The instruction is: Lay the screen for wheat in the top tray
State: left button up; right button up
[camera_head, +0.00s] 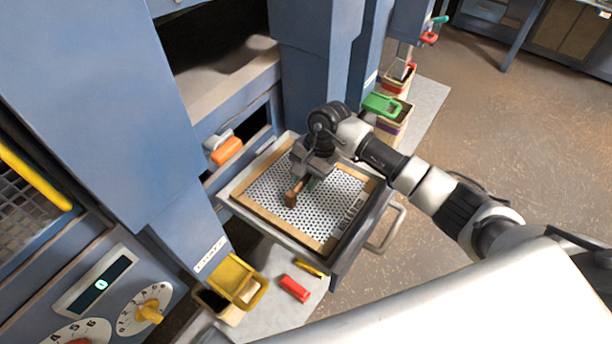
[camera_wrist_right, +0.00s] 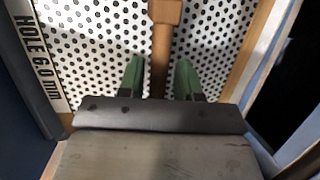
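A perforated white screen (camera_head: 268,193) in a wooden frame lies in a pulled-out metal tray (camera_head: 349,253), looking flat or nearly so. Its label reads "HOLE 6.0 mm" in the right wrist view (camera_wrist_right: 38,55). A wooden grip (camera_head: 292,193) stands at the screen's middle; it also shows in the right wrist view (camera_wrist_right: 161,40). My right gripper (camera_head: 304,184) is over the screen at this grip. Its green fingers (camera_wrist_right: 160,80) are on either side of the wood, with a narrow gap visible each side. My left gripper is not in view.
The tray's handle (camera_head: 391,229) faces right. An orange handle (camera_head: 227,151) is on the blue machine at left. A display reading 0 (camera_head: 101,284) sits above dials. Floor at right is clear.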

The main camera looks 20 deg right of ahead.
jog(key=shift+o, duration=1.1)
jog(key=shift+f, duration=0.1)
jog(key=s+b+v, duration=0.1)
jog(key=b+v, duration=0.3)
jog(key=v, duration=0.7)
jog(key=shift+w, duration=0.5)
jog(key=shift+f, duration=0.1)
